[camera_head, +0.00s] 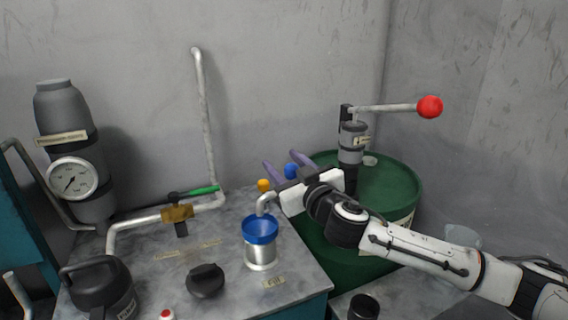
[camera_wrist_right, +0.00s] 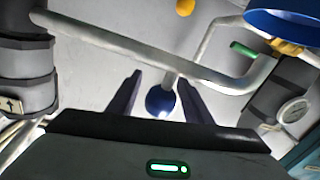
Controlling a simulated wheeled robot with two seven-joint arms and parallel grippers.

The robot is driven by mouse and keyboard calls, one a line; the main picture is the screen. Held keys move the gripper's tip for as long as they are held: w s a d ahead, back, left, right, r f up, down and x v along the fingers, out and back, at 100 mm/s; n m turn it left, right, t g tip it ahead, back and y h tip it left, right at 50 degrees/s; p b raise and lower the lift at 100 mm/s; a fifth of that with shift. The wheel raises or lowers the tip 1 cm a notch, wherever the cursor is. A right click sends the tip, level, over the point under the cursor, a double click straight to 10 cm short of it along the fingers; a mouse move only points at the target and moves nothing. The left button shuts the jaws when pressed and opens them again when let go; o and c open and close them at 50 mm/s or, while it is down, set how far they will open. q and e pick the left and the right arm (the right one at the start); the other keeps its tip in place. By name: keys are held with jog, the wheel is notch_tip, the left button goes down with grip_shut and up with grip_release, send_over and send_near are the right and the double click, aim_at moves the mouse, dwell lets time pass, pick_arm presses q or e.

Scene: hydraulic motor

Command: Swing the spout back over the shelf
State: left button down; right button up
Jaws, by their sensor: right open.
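The spout (camera_head: 265,203) is a grey pipe whose bent end is over a blue funnel (camera_head: 260,230) in a metal can. The gripper hides part of the pipe towards the hand pump (camera_head: 351,142). In the right wrist view the spout pipe (camera_wrist_right: 150,52) crosses the picture, with the blue funnel (camera_wrist_right: 290,22) at upper right. A blue ball knob (camera_wrist_right: 160,101) on a short stem sits between the open fingers of my right gripper (camera_wrist_right: 160,80). In the head view the fingers (camera_head: 286,164) flank the blue knob (camera_head: 291,171); contact is unclear. My left gripper is not in view.
The grey worktop (camera_head: 225,235) carries a pipe with a green-handled valve (camera_head: 180,212), a black lid (camera_head: 205,280) and a dark jug (camera_head: 103,288). A green drum (camera_head: 390,190) stands under the pump, whose lever ends in a red ball (camera_head: 429,107). A low grey surface (camera_head: 410,298) holds a black cup (camera_head: 363,306).

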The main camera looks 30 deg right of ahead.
grip_shut()
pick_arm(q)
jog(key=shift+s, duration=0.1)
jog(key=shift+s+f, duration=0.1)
